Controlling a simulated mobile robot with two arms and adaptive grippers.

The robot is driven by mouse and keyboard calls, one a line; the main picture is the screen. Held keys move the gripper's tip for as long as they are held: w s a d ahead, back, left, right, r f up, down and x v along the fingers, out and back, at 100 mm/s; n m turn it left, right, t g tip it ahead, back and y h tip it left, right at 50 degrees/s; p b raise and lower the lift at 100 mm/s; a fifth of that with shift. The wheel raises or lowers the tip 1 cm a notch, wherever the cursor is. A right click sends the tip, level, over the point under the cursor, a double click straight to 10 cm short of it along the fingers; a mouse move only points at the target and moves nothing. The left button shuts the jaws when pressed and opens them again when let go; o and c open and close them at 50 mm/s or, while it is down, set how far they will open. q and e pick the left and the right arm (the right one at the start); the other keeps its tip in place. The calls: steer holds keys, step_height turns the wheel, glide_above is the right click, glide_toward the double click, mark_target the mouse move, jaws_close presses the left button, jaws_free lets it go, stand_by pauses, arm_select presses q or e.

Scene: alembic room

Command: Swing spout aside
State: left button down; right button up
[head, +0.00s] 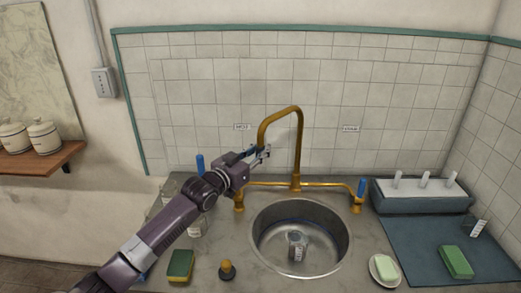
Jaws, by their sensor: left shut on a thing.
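The brass spout (299,140) rises from the faucet behind the sink and arches over to the left, its free end pointing down. My left gripper (262,153) reaches in from the left and is shut on the spout near its lower free end. My right gripper is out of view.
The round metal sink (338,222) holds a small labelled jar (297,247). A sponge (180,265), a stopper (227,270) and glassware stand at the left. A soap dish (372,270), a green block (456,262) on a blue mat (410,250) and a rack (425,203) are at the right.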

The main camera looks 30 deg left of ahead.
arm_select(q)
steer(key=shift+a+f, duration=0.1)
steer(key=shift+f, duration=0.05)
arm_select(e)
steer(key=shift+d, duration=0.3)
arm_select(q)
steer(key=c, duration=2.1)
jaws_free()
steer(key=o, duration=0.4)
steer(key=shift+s+a, duration=0.1)
steer(key=shift+s, duration=0.1)
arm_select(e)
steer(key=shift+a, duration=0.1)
arm_select(q)
steer(key=shift+s, duration=0.3)
steer(key=s, duration=1.1)
steer(key=shift+s+a, duration=0.15)
steer(key=shift+s, duration=0.05)
